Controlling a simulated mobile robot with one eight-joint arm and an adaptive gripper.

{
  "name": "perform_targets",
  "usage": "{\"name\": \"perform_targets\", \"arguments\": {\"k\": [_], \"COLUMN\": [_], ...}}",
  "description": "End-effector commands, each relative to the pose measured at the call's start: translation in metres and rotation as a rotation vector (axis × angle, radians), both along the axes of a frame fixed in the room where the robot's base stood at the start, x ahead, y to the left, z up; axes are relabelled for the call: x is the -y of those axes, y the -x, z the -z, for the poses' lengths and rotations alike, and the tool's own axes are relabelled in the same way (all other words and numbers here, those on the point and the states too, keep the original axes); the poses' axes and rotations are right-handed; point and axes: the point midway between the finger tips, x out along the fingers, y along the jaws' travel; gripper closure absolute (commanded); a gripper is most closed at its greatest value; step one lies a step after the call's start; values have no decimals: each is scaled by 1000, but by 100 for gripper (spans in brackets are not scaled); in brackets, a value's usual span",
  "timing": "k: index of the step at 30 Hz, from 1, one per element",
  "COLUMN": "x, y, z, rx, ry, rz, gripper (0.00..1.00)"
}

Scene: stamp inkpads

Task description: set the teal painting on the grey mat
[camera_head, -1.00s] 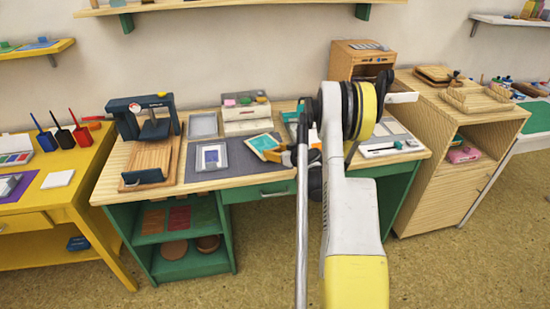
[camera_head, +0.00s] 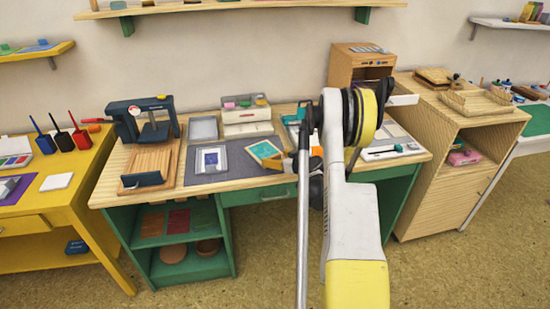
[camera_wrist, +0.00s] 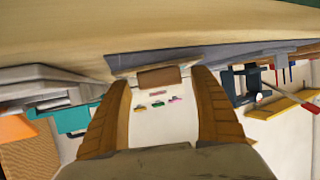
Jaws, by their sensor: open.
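The teal painting (camera_head: 264,148) has a tan border and rests on the right part of the grey mat (camera_head: 233,158), turned at an angle to the mat's edges. My gripper (camera_head: 281,159) is low at the painting's right side, partly hidden by my arm. In the wrist view my gripper (camera_wrist: 162,78) has its two brown fingers spread apart with nothing held between them. The mat also shows as a grey strip (camera_wrist: 195,54) in the wrist view, which is upside down. I cannot make out the painting there.
A framed blue-grey picture (camera_head: 211,159) lies on the mat's left part. A grey tray (camera_head: 203,127) and a box with coloured pads (camera_head: 246,117) stand behind. My arm hides the desk's middle right.

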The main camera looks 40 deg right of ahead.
Motion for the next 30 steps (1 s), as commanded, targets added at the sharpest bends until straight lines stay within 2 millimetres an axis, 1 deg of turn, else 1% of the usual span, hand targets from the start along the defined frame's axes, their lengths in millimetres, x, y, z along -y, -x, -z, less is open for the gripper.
{"name": "perform_targets", "arguments": {"k": [1,9,12,16,19,22,23,25,26,28,29,30], "x": [0,-9,-12,-15,-16,-18,-20,-32,-40,-67,-81,-103], "y": [9,65,82,95,100,100,99,91,87,75,70,65], "z": [-8,-32,-38,-39,-42,-44,-47,-57,-63,-83,-93,-107], "rx": [0,1,0,0,0,-2,-5,-20,-31,-66,-85,-113], "ry": [-1,-1,-1,0,-1,-2,-4,-16,-21,-44,-54,-69], "rz": [3,4,3,1,0,-2,-5,-21,-29,-57,-69,-87], "gripper": [27,27,27,27,27,27,27,27,27,27,27,27]}}
